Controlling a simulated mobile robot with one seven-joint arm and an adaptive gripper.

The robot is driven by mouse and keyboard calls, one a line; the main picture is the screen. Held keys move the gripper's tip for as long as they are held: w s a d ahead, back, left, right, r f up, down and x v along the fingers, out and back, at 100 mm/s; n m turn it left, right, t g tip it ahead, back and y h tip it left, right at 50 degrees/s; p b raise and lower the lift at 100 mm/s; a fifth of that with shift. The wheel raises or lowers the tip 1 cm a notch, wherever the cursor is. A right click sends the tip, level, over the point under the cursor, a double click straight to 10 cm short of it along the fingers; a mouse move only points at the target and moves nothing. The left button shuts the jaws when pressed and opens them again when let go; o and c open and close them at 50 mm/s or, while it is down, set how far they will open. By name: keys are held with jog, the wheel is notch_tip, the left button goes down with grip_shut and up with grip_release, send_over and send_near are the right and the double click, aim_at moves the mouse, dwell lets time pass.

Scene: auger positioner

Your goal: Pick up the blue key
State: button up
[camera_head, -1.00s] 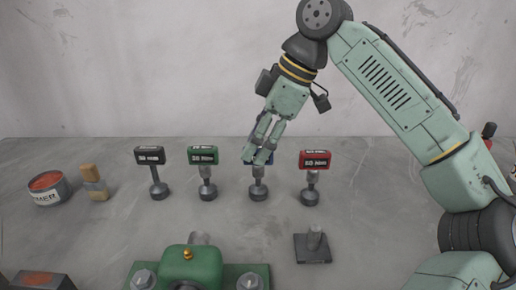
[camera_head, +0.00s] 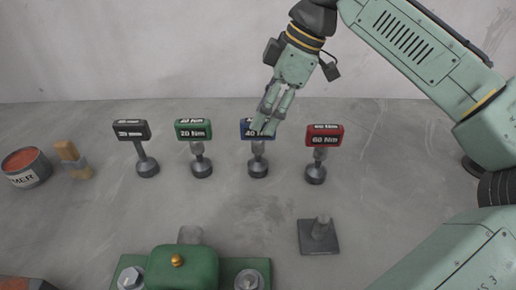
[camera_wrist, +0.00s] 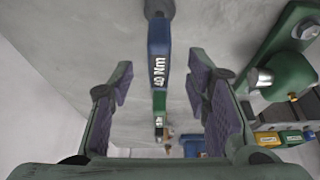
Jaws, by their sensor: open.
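The blue key (camera_head: 245,129) stands upright on its dark round base in the row of keys, partly hidden by my gripper in the head view. My gripper (camera_head: 265,128) is at the blue handle, pointing down. In the wrist view the blue key (camera_wrist: 159,50), marked 40 Nm, runs down the middle, between the two open fingers (camera_wrist: 160,95). There is a gap on each side, and neither finger visibly touches it.
A black key (camera_head: 132,130) and a green key (camera_head: 194,130) stand left of the blue one, a red key (camera_head: 324,136) right. A green machine (camera_head: 183,268) and a grey post on a plate (camera_head: 320,238) are in front.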

aim_at(258, 148)
jog(key=shift+p+x, duration=0.55)
jog(key=shift+x, duration=1.7)
jog(key=shift+d, duration=0.1)
grip_shut()
